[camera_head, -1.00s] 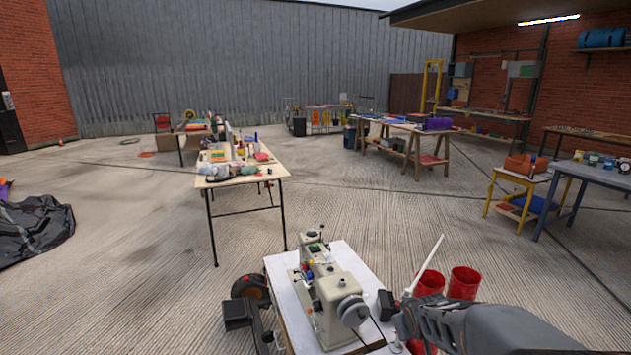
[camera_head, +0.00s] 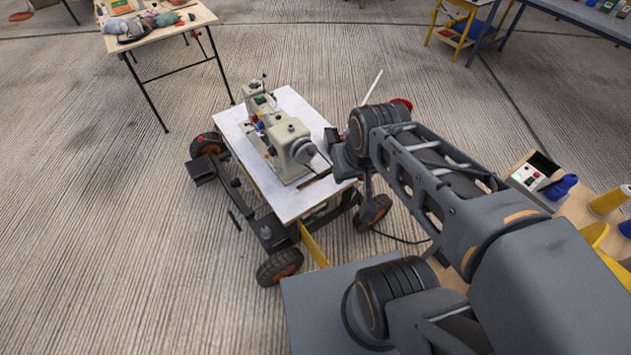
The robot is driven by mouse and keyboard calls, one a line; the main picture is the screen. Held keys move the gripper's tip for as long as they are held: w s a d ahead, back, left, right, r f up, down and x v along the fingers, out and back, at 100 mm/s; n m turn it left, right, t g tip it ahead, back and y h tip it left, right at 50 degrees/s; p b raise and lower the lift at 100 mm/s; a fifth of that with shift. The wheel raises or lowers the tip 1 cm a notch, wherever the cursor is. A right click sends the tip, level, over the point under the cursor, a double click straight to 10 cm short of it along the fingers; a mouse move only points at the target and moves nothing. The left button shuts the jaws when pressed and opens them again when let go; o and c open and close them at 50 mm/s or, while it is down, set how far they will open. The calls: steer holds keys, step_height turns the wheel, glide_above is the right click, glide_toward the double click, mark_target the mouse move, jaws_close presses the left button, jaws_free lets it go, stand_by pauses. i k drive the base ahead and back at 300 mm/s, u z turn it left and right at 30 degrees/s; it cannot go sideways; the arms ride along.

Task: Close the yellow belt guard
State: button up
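A cream sewing machine (camera_head: 285,145) stands on a white-topped wheeled table (camera_head: 300,205), its grey handwheel (camera_head: 303,151) facing my arm. A narrow yellow strip (camera_head: 314,246) slants down from under the table's near edge, beside a wheel; it may be the belt guard, but I cannot be sure. My arm reaches in from the lower right. My gripper (camera_head: 340,158) is at the table's right edge, close to the handwheel and above the yellow strip in the picture. The arm's wrist hides much of it, and its fingers and anything between them are unclear.
A white rod (camera_head: 372,88) rises behind my wrist, with a red rim (camera_head: 402,104) beside it. A wooden bench (camera_head: 575,205) with bottles and a control box stands at right. A cluttered table (camera_head: 160,25) is at upper left. Ribbed floor left of the cart is clear.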

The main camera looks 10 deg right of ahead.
mark_target(310, 246)
steer(key=k, duration=0.6)
steer(key=u, duration=0.5)
steer(key=i, duration=0.15)
steer(key=u, duration=1.45)
